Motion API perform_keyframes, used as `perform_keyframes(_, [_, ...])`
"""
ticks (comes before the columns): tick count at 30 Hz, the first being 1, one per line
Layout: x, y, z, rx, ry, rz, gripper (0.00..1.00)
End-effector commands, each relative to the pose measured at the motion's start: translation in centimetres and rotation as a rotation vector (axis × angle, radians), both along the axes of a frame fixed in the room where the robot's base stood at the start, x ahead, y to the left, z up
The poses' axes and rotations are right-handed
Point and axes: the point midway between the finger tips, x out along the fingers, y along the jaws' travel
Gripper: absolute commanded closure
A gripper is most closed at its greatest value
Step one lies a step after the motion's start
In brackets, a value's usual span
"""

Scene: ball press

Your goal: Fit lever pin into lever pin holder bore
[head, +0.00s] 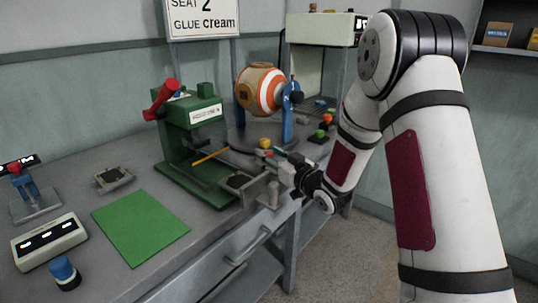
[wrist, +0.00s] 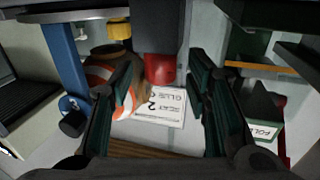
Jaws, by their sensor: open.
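My gripper (head: 280,157) is above the bench's front edge, right of the green press. Its dark green-lined fingers are apart in the wrist view (wrist: 165,95). A dark upright piece with a red end (wrist: 160,69) shows between the fingers' lines in that view; neither finger visibly touches it. A small red part (head: 268,153) shows by the fingertips in the head view. I cannot tell whether either is the lever pin. The green press (head: 202,112) has a red lever handle (head: 161,97) at its upper left. The holder bore cannot be made out.
A grey post (head: 273,194) and upright plate (head: 257,188) stand below my gripper. A green mat (head: 140,228) lies clear at left. An orange rod (head: 210,155) crosses the press base.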

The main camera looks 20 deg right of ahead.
Motion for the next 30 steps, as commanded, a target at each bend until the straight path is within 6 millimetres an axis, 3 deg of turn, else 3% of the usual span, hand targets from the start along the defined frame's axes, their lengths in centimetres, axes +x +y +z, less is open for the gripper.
perform_keyframes(15, [-8.8,-3.5,0.0,0.000,0.002,-0.002,0.56])
perform_keyframes(21, [-10.1,-3.9,0.0,0.001,0.000,0.000,0.56])
perform_keyframes(30, [-10.2,-3.9,0.0,0.001,0.000,0.000,0.56])
